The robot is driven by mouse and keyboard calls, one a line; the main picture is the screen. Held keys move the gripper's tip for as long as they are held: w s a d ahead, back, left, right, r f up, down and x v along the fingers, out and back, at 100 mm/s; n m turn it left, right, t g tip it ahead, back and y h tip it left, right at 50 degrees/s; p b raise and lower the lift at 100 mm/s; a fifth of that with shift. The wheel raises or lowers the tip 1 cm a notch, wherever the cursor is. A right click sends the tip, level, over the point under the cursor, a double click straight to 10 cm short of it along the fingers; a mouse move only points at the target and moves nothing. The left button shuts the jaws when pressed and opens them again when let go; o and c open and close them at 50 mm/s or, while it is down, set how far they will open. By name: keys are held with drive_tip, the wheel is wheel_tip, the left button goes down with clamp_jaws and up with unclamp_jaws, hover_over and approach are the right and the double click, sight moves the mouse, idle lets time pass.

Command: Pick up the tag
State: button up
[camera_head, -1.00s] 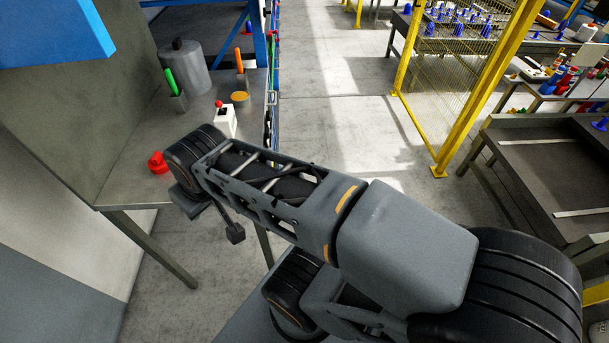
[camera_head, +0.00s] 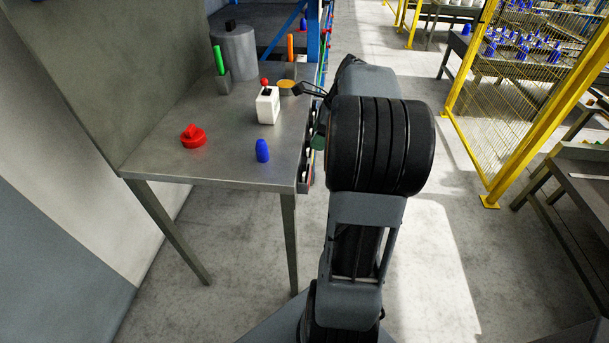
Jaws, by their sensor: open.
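I cannot pick out the tag for certain. Several small coloured pieces (camera_head: 306,165) line the right side of the grey metal table (camera_head: 215,165), too small to identify. My gripper (camera_head: 312,92) is at the table's right edge, just right of the white box with a red knob (camera_head: 268,105). It is open, and only part of it shows; my arm hides the rest. Nothing is visible in the jaws. A dark green piece (camera_head: 318,143) shows below it, partly hidden by my arm.
The table holds a red part (camera_head: 193,136), a blue piece (camera_head: 262,151), a grey cylinder (camera_head: 235,52), green (camera_head: 219,60) and orange (camera_head: 290,47) sticks in holders, and a yellow-topped pot (camera_head: 286,87). A yellow fence (camera_head: 500,110) stands right; floor between is clear.

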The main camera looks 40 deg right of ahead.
sight(305, 160)
drive_tip(key=x, duration=1)
drive_tip(key=shift+s+a+f, duration=0.1)
drive_tip(key=shift+a+f, duration=0.05)
drive_tip(key=shift+f, duration=0.1)
drive_tip(key=shift+c, duration=0.3)
drive_tip(key=c, duration=0.9)
drive_tip(key=shift+c, duration=0.2)
drive_tip(key=shift+r, duration=0.1)
wheel_tip(305, 160, up, 10)
drive_tip(key=shift+f, duration=0.1)
drive_tip(key=shift+p, duration=0.3)
